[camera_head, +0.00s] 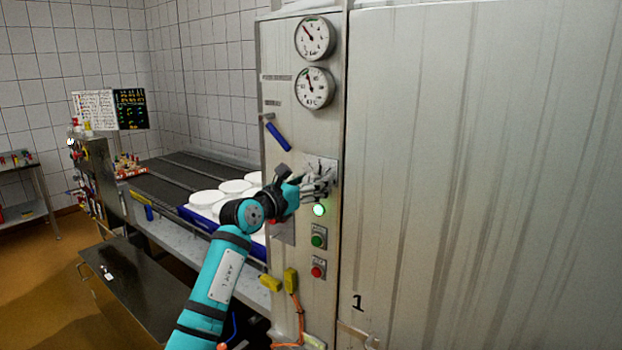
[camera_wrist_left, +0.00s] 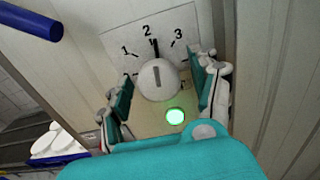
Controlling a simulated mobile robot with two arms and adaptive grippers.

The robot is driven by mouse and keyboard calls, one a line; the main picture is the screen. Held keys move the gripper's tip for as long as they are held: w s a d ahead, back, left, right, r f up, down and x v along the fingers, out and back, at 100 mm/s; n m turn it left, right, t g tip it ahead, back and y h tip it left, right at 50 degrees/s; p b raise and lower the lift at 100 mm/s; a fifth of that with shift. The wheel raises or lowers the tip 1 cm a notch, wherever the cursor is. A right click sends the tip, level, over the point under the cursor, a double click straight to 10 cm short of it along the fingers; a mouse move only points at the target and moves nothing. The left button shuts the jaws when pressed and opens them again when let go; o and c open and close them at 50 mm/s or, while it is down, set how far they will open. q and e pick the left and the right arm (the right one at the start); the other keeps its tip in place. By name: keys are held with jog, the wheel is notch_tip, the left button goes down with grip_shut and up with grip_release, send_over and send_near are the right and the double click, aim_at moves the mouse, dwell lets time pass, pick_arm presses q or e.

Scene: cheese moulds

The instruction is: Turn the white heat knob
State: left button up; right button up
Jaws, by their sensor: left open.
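The white heat knob (camera_wrist_left: 158,79) is round with a dark slot. It sits on a pale dial plate (camera_wrist_left: 120,40) marked with numbers, and its black pointer line is near the 2. My left gripper (camera_wrist_left: 160,88) is open, with one finger on each side of the knob. I see gaps between the fingers and the knob in the left wrist view. In the head view my left gripper (camera_head: 318,182) is in front of the dial plate (camera_head: 322,165) and hides the knob. My right gripper is not in view.
A lit green lamp (camera_head: 319,210) is just below the dial, with green (camera_head: 318,237) and red (camera_head: 318,267) buttons under it. A blue handle (camera_head: 278,136) is at upper left. Two gauges (camera_head: 314,88) are above. White moulds (camera_head: 207,198) stand on the conveyor at left.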

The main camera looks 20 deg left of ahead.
pick_arm(q)
jog(key=shift+w, duration=0.1)
jog(key=shift+c, duration=0.5)
jog(key=c, duration=1.1)
jog(key=shift+r+n+p, duration=0.1)
jog(key=shift+n+p, duration=0.3)
jog(key=shift+p, duration=0.15)
jog(key=shift+n+p, duration=0.35)
jog(key=shift+n, duration=0.15)
jog(key=o, duration=1.2)
jog(key=v, duration=1.2)
